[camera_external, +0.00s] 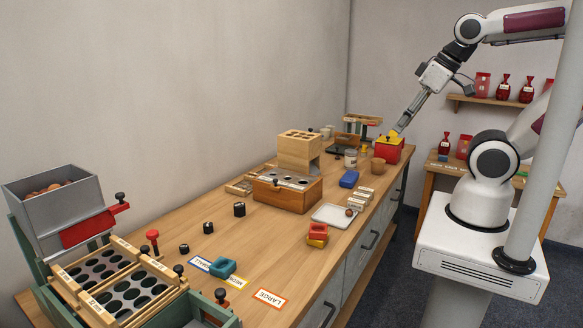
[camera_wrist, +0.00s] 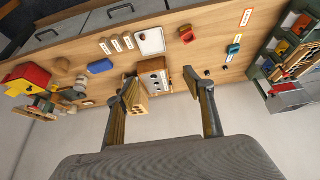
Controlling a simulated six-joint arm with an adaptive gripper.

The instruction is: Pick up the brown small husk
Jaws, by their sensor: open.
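A small round brown object (camera_external: 349,212), perhaps the husk, lies at the right edge of the white tray (camera_external: 328,218) on the workbench; it is too small to identify surely. My gripper (camera_external: 402,124) is raised at the far end of the bench, in line with the red and yellow box, well away from the tray. In the wrist view my gripper (camera_wrist: 158,82) has its two fingers wide apart, with nothing held between them.
A wooden box with round holes (camera_external: 287,193) stands mid-bench. The red and yellow box (camera_external: 390,150), a brown cup (camera_external: 379,165) and a blue block (camera_external: 349,179) are at the far end. Sorting trays (camera_external: 115,281) and a grey hopper (camera_external: 60,213) stand at the near left.

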